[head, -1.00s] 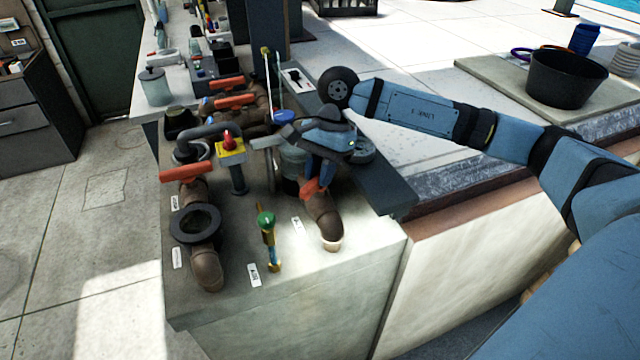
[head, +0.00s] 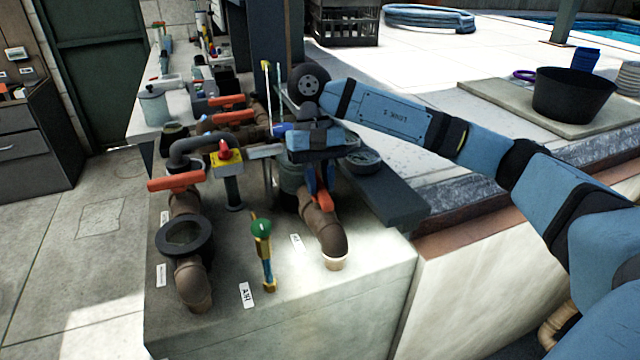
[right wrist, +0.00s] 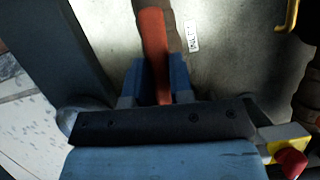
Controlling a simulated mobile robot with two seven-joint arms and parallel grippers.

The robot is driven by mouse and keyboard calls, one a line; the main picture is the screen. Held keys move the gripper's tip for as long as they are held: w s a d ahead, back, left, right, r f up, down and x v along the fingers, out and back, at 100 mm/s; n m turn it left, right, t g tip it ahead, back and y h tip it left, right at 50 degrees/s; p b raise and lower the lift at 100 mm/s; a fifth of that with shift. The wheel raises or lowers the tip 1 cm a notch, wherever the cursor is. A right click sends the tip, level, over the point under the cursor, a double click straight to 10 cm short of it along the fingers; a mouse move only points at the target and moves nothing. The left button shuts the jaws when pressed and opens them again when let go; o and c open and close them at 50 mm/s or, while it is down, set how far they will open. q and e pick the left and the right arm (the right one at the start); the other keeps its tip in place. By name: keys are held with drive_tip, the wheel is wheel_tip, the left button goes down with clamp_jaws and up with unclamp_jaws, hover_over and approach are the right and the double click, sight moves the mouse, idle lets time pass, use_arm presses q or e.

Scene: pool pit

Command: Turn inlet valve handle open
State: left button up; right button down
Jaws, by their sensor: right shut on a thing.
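The inlet valve handle (head: 323,201) is a red-orange lever on a brown pipe (head: 322,228) at the right of the concrete block. It also shows in the right wrist view (right wrist: 152,45), running roughly along the pipe beneath it. My right gripper (head: 319,183) reaches down over the valve from above. Its blue fingers (right wrist: 157,78) are on both sides of the handle, shut on it. A white label reading INLET (right wrist: 193,37) lies beside the pipe. The valve body is mostly hidden under the gripper. My left gripper is not in view.
Other orange handles (head: 175,182) sit on pipes to the left and behind. A red-and-yellow switch (head: 225,158) and a green-topped fitting (head: 261,230) stand close by. A dark ledge (head: 385,195) borders the right side.

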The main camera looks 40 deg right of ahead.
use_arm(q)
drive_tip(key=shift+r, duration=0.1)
use_arm(e)
drive_tip(key=shift+n, duration=0.5)
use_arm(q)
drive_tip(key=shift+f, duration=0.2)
use_arm(e)
drive_tip(key=c, duration=1)
unclamp_jaws()
drive_tip(key=shift+w+r, duration=0.15)
drive_tip(key=shift+r, duration=0.3)
use_arm(q)
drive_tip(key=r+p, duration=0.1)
drive_tip(key=p, duration=0.2)
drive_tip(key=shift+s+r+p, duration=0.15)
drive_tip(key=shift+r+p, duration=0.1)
drive_tip(key=shift+p, duration=0.1)
use_arm(e)
drive_tip(key=v, duration=1.3)
drive_tip(key=shift+a, duration=0.2)
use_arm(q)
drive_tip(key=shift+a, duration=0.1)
